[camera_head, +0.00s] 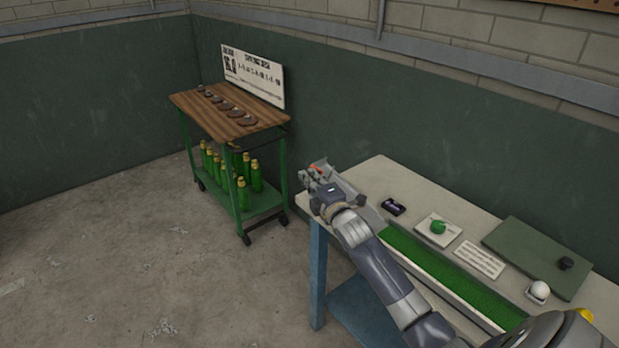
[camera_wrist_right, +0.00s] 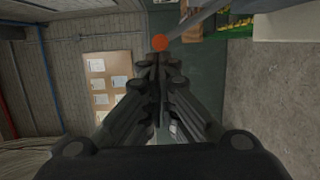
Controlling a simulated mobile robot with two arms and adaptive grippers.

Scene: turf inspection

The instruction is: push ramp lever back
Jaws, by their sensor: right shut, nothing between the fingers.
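The grey metal ramp (camera_head: 345,188) stands at the left end of the turf table. An orange-red knob of the ramp lever (camera_head: 314,168) shows just past my right gripper (camera_head: 318,180), which hides much of the ramp. In the right wrist view the round orange knob (camera_wrist_right: 160,43) lies just beyond the tips of my right gripper (camera_wrist_right: 158,62), whose fingers are shut with nothing between them. Whether the fingers touch the knob I cannot tell. My left gripper is not in view.
A wooden-topped cart (camera_head: 205,112) with green bottles stands beyond. Open floor lies left.

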